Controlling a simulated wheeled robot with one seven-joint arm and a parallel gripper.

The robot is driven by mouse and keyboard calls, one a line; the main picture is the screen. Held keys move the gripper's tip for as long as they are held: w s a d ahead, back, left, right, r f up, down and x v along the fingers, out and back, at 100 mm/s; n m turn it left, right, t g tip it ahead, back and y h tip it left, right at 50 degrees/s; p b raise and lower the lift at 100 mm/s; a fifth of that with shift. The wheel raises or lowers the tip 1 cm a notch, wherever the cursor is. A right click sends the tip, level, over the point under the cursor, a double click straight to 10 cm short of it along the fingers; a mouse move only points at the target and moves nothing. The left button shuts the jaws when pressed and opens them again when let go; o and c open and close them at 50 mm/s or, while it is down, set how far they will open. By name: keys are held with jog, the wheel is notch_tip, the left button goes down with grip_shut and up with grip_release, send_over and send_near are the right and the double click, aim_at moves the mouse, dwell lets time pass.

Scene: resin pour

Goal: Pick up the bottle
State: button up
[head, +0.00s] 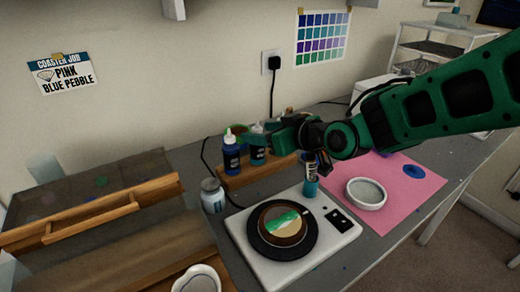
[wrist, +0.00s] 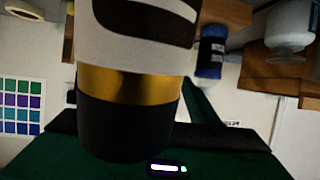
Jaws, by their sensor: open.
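A dark blue bottle (head: 231,156) with a white nozzle stands at the back of the table in the head view. A teal bottle (head: 257,157) stands right beside it, its upper part partly covered by my gripper. A third, small teal bottle (head: 311,187) with a label stands by the scale, below my wrist. My gripper (head: 262,138) is open and points left, level with the tops of the back bottles. I cannot tell whether a bottle is between its fingers. In the wrist view, upside down, a white, gold and black cylinder (wrist: 128,85) fills the middle; a blue bottle (wrist: 211,52) hangs beyond.
A white scale (head: 335,243) carries a round mould in front. A pink mat (head: 415,185) with a white dish (head: 366,194) lies right. A jar (head: 212,196) stands left of the scale, near a wooden frame (head: 160,188). A wall with a plug is close behind.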

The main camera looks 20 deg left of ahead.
grip_shut()
dwell(0.4)
notch_tip(320, 180, up, 18)
dwell(0.5)
jog(key=shift+w, duration=0.1)
jog(key=c, duration=0.8)
grip_release()
